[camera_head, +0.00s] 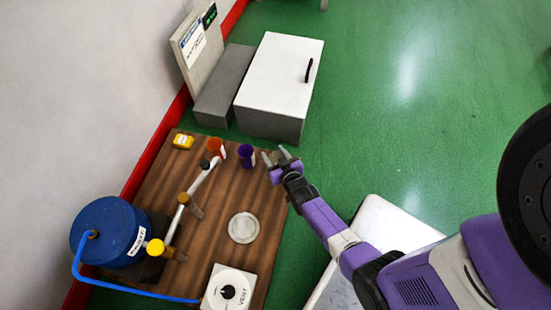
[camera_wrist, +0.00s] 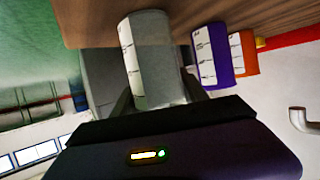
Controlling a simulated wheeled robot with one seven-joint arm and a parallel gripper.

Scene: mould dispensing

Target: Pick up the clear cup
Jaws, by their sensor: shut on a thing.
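The clear cup (camera_wrist: 155,60) is a pale, see-through cup with a white label, in the middle of the wrist view. My gripper (camera_wrist: 158,96) is shut on it, with one dark finger on each side. In the head view my gripper (camera_head: 277,157) is at the right edge of the wooden table, just right of the purple cup. The clear cup can hardly be made out there. The cup's end is close to the table top in the wrist view; I cannot tell whether it touches.
The purple cup (camera_head: 246,155) and orange cup (camera_head: 216,147) stand left of my gripper on the wooden table (camera_head: 215,210). A pipe with a valve, a blue tank (camera_head: 105,230), a round clear dish (camera_head: 243,228) and a yellow item (camera_head: 183,142) are also there. A white cabinet (camera_head: 280,75) stands behind.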

